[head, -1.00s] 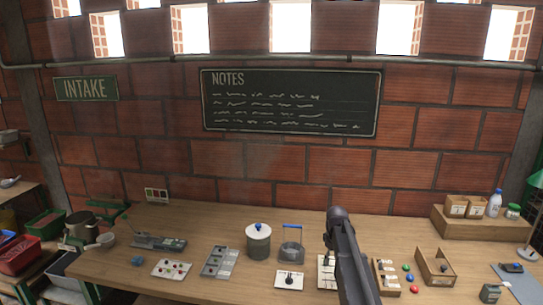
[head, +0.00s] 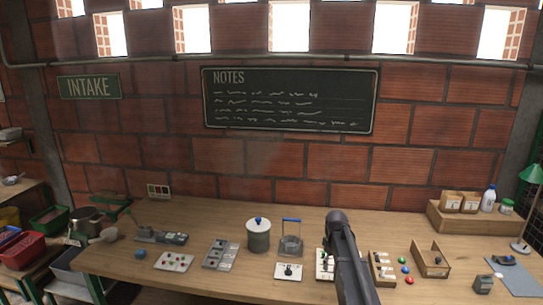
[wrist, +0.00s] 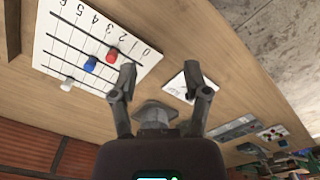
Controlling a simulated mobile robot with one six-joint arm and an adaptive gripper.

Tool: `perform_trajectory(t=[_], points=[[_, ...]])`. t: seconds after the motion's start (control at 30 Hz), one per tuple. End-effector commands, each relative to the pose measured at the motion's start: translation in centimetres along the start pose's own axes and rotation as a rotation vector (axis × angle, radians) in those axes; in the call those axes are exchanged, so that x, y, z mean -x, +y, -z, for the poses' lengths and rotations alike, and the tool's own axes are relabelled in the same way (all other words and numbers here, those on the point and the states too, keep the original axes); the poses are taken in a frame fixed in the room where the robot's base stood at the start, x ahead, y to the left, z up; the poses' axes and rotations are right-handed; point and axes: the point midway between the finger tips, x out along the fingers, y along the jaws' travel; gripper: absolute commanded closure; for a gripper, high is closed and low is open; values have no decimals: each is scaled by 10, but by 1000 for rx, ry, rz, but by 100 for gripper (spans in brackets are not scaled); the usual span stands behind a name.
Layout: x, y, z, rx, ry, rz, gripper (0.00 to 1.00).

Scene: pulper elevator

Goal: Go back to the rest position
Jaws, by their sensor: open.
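My gripper (wrist: 164,84) is open in the wrist view, its two dark fingers spread with nothing held between them. It hangs over the wooden bench (wrist: 215,50). A white numbered board (wrist: 85,45) with red, blue and white pieces lies beside the left finger. A small white panel (wrist: 180,86) with a dark knob is partly behind the right finger. In the head view my dark arm (head: 348,258) rises over the bench front, and the gripper itself cannot be made out. The arm partly covers the numbered board (head: 321,264).
A lidded grey pot (head: 258,238), a blue-handled holder (head: 291,243) and a knob panel (head: 288,271) stand left of my arm. To its right are colored balls (head: 404,269), an open wooden box (head: 430,259) and a lamp (head: 530,178). The bench's back strip is mostly clear.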

Motion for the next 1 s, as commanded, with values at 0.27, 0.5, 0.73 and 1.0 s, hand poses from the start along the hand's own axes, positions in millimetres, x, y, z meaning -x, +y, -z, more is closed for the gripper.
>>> perform_trajectory(t=[0.27,0.5,0.73,1.0], points=[[-7,-34,-33,-83,0,0,39],[-17,-82,-82,-217,-1,0,39],[-28,-137,-142,-389,-1,0,39],[-36,-178,-191,-538,-1,0,39]])
